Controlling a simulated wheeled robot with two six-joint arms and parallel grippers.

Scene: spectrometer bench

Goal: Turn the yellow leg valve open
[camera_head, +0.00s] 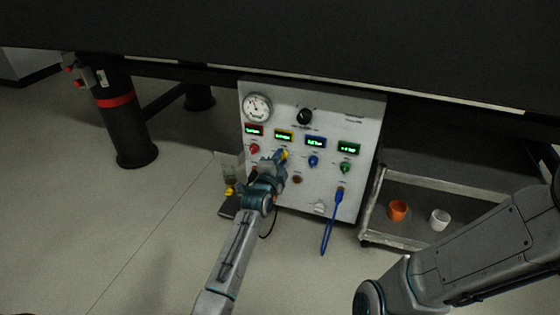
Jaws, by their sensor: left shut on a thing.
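The yellow leg valve (284,154) is a small yellow knob on the white control panel (317,197), below the yellow-framed display (284,136). My left gripper (280,159) is at this knob and shut on it; the gripper and wrist hide part of the knob, so its turn angle cannot be read. A red knob (254,149) is to its left, a blue knob (313,161) and a green knob (345,168) to its right. My right arm comes in at the lower right; its gripper is out of the picture.
The dark bench top (300,40) overhangs the panel. A round gauge (257,107) and a black knob (304,116) sit high on the panel. A blue cable (328,230) hangs from it. A cart (410,238) with an orange cup (397,210) and white cup (439,219) stands right.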

